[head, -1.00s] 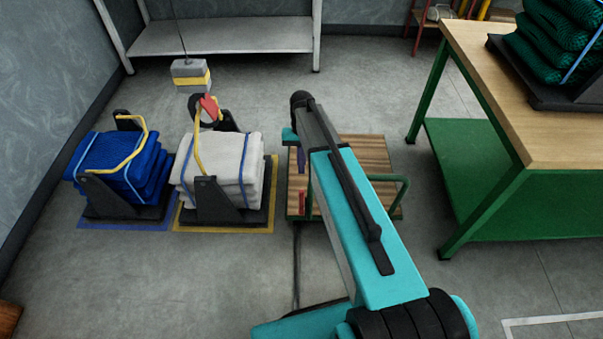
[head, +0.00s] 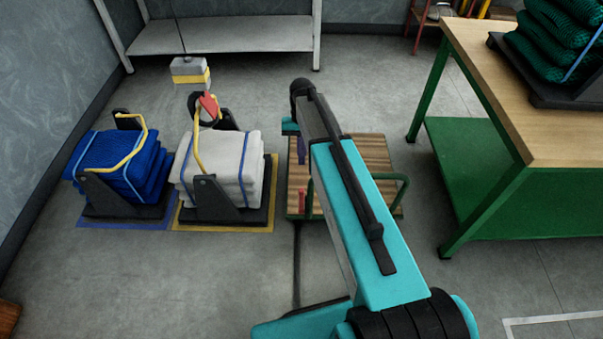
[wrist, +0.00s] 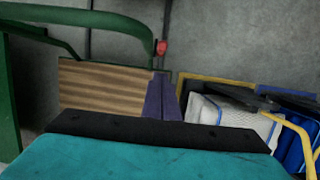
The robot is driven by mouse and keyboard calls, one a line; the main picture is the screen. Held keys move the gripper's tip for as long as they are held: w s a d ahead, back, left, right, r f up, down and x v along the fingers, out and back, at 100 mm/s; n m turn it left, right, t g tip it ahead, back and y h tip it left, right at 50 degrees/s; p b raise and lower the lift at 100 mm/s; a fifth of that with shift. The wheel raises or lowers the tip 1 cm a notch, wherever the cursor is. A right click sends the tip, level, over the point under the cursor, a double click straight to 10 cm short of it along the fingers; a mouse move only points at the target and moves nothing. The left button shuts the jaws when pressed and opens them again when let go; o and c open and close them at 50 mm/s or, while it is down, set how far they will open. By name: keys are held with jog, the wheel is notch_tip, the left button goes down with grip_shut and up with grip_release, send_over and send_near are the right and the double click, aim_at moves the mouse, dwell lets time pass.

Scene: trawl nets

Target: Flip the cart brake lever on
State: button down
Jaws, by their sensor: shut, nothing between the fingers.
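The cart has a striped wooden deck (head: 372,155) and a green frame. It stands on the floor partly behind my arm, and its deck also shows in the wrist view (wrist: 100,92). The red brake lever (head: 302,200) stands upright at the cart's near left corner. Its red end shows in the wrist view (wrist: 162,47), beside the green rail. My gripper (head: 301,158) has purple fingers and is shut and empty. In the head view it is above the cart's left side, apart from the lever. The fingers also show in the wrist view (wrist: 162,98).
White folded nets (head: 245,165) and blue nets (head: 105,160) sit on dark cradles with yellow bars, left of the cart. A grey and yellow block (head: 190,72) hangs on a cable behind them. A green-legged workbench (head: 530,130) stands right. Floor in front is mostly clear.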

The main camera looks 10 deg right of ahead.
jog(key=w+b, duration=0.1)
jog(key=b, duration=0.1)
jog(key=w+b, duration=0.1)
jog(key=b, duration=0.2)
jog(key=f+b, duration=0.1)
jog(key=b, duration=0.1)
jog(key=shift+w+d, duration=0.25)
jog(key=shift+w, duration=0.15)
jog(key=shift+r, duration=0.2)
jog(key=shift+f, duration=0.1)
jog(key=b, duration=0.2)
send_near(302, 201)
jog(key=shift+w+f, duration=0.35)
jog(key=shift+f, duration=0.3)
jog(key=shift+w+f, duration=0.4)
jog(key=shift+f, duration=0.2)
jog(key=shift+w+f, duration=0.35)
jog(key=shift+f, duration=0.3)
jog(key=shift+s, duration=0.1)
